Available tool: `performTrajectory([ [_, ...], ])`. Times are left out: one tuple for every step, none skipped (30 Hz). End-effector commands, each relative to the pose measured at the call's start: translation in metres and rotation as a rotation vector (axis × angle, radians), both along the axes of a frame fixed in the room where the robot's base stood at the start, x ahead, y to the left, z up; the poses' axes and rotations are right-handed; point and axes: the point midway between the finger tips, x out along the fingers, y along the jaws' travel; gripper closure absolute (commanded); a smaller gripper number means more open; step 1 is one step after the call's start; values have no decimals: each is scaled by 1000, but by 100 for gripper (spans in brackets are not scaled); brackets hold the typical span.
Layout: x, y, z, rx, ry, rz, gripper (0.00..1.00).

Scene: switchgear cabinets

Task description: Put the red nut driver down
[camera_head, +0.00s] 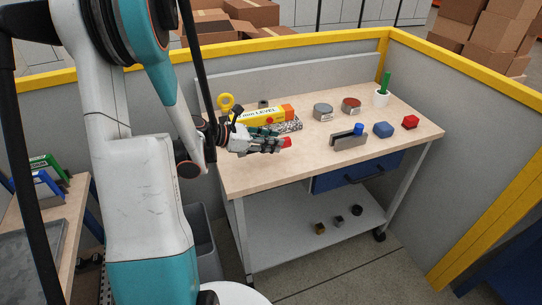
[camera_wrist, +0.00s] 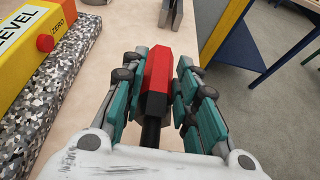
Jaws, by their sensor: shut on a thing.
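The red nut driver (camera_wrist: 157,70) is between the fingers of my gripper (camera_wrist: 158,88) in the wrist view. Its red handle points away from the palm, and its black shaft runs back toward the palm. In the head view my gripper (camera_head: 276,146) is over the near left part of the workbench top (camera_head: 300,165), with the red end of the driver (camera_head: 286,142) showing at its tips. The gripper is shut on the driver. I cannot tell whether the driver touches the bench top.
A yellow level (camera_head: 262,117) on a speckled block lies close behind my gripper. The front middle is clear.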

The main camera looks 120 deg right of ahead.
Motion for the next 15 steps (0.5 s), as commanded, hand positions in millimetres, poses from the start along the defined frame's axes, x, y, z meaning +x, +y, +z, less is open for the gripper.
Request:
performTrajectory([
  [0,0,-3,0,0,0,99],
  [0,0,-4,0,0,0,99],
  [0,0,-6,0,0,0,99],
  [0,0,-9,0,0,0,99],
  [0,0,-12,0,0,0,99],
  [0,0,-18,0,0,0,99],
  [0,0,-22,0,0,0,99],
  [0,0,-27,0,0,0,99],
  [0,0,-34,0,0,0,99],
  [0,-1,-38,0,0,0,99],
  [0,0,-42,0,0,0,99],
  [0,0,-45,0,0,0,99],
  [0,0,-46,0,0,0,99],
  [0,0,-46,0,0,0,99],
  [0,0,-45,0,0,0,99],
])
